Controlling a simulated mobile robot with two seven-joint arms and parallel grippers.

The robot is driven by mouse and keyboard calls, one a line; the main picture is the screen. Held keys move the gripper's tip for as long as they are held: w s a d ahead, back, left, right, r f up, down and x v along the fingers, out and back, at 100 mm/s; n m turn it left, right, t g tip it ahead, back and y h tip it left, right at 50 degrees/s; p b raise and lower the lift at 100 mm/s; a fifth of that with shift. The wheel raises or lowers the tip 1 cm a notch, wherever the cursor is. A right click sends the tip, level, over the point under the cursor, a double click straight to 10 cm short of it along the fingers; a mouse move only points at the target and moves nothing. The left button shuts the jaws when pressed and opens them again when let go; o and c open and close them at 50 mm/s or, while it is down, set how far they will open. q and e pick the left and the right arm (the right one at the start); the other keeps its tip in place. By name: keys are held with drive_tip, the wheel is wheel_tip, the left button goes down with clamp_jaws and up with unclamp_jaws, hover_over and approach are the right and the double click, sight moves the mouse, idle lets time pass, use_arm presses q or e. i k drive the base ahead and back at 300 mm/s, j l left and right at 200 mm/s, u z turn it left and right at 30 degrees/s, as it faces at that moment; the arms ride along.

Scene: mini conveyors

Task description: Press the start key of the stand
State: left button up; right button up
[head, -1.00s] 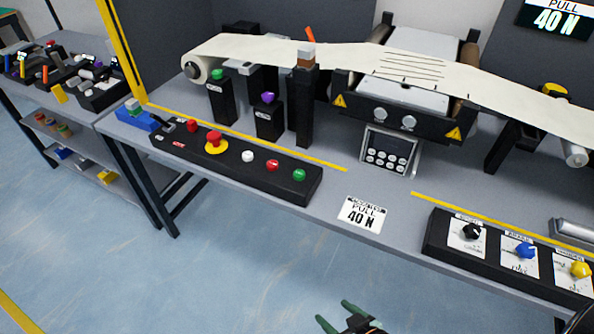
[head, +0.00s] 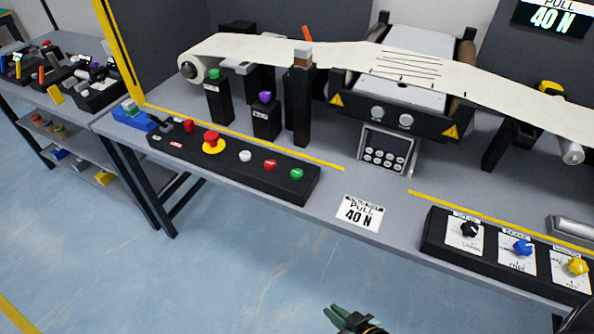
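A black control panel (head: 225,177) lies along the front left of the bench. It carries a red mushroom button on a yellow disc (head: 211,141), a white button (head: 245,156), a red button (head: 270,164) and a green button (head: 297,174) at its right end. Which is the start key cannot be read. My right gripper (head: 337,312), with green fingers, is at the bottom edge, in front of and below the bench, apart from the panel. Its fingers look together, with nothing seen between them. My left gripper is out of view.
Black posts with a green knob (head: 213,74) and a purple knob (head: 264,97) stand behind the panel. A roller machine (head: 395,118) with a keypad (head: 386,152) is at the back. A dial box (head: 436,237) is at right. A "PULL 40 N" card (head: 360,213) lies between.

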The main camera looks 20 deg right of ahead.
sight(296, 173)
drive_tip(key=z, duration=0.35)
drive_tip(key=i+j+z, duration=0.15)
drive_tip(key=j+z, duration=0.15)
drive_tip(key=z, duration=0.15)
drive_tip(key=i+j+z, duration=0.15)
drive_tip(key=j+z, duration=0.3)
drive_tip(key=i+j+z, duration=0.1)
drive_tip(key=j, duration=0.75)
drive_tip(key=i+j+z, duration=0.15)
drive_tip(key=j, duration=0.3)
